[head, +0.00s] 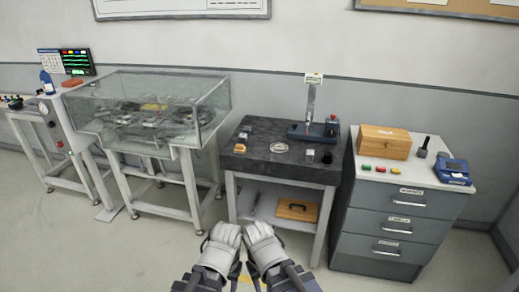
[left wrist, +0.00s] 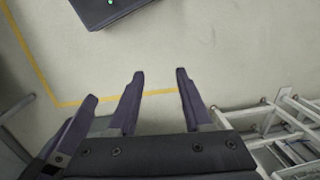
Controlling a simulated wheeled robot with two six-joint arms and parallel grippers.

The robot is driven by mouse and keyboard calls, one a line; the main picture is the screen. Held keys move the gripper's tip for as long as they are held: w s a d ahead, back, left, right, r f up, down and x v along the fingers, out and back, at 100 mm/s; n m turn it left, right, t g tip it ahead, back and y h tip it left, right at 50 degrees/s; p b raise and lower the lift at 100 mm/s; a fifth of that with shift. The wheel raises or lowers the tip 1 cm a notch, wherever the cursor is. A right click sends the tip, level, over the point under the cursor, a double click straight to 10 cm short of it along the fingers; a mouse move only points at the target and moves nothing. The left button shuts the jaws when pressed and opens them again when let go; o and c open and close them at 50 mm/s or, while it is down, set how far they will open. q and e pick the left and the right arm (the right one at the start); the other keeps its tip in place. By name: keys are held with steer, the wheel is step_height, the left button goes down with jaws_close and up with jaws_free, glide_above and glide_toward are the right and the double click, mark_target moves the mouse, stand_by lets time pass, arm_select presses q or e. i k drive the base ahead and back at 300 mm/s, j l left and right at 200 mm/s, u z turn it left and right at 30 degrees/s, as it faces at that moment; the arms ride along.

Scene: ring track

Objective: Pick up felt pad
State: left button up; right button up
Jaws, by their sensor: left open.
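I cannot single out the felt pad for certain. Several small items lie on the dark stone-topped table (head: 262,173): a small black piece (head: 327,157) at its right, a round pale dish (head: 279,147), an orange-brown block (head: 240,147) and small grey blocks at its left. My left gripper (head: 222,235) is low in the head view, in front of the table and apart from it; the left wrist view shows its jaws (left wrist: 160,73) open and empty over the floor. My right gripper (head: 260,232) is close beside it, its jaws not clear.
A stand with a blue base (head: 312,132) is at the table's back. A drawer cabinet (head: 391,220) on the right bears a wooden box (head: 384,142) and a blue device (head: 452,170). A glass-covered bench (head: 150,105) is left. Floor in front is clear.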

mark_target(239, 148)
steer(key=i+l, duration=0.35)
steer(key=i, duration=0.25)
steer(key=i+l, duration=0.35)
steer(key=i, duration=0.2)
steer(key=i+l, duration=0.35)
steer(key=i, duration=0.25)
